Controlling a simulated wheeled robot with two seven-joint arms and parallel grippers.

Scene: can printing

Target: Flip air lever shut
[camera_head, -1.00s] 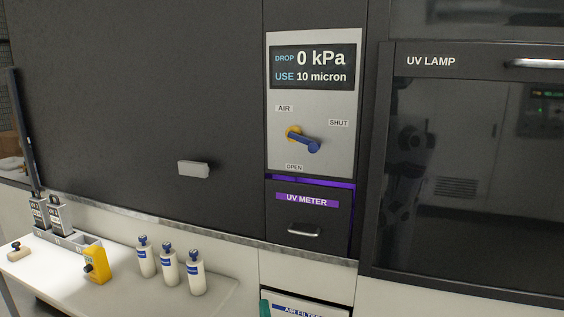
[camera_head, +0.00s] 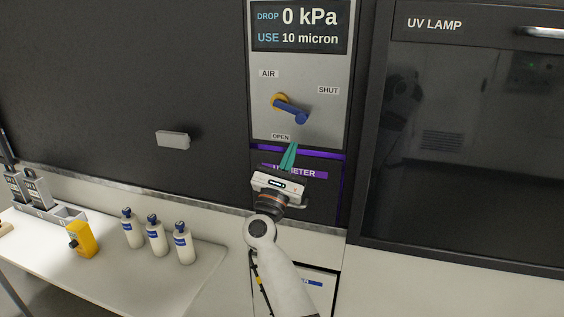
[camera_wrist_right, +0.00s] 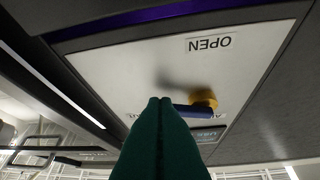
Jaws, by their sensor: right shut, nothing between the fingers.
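The air lever (camera_head: 291,110) is a blue handle on a yellow hub on the grey panel (camera_head: 325,128). It slants down to the right, between the OPEN label (camera_head: 281,137) and the SHUT label (camera_head: 328,90). The display above reads DROP 0 kPa. My right gripper (camera_head: 291,149) has green fingers, shut and empty, just below the lever near the OPEN label. In the right wrist view the shut fingertips (camera_wrist_right: 160,101) point toward the panel, and the lever (camera_wrist_right: 195,110) shows upside down beyond them. Whether they touch it is hard to tell. My left gripper is out of view.
The UV METER drawer (camera_head: 318,206) is partly hidden behind my right gripper. The UV LAMP cabinet (camera_head: 470,150) is to the right. White bottles (camera_head: 156,236), a yellow device (camera_head: 81,239) and a grey rack (camera_head: 45,207) stand on the table at left.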

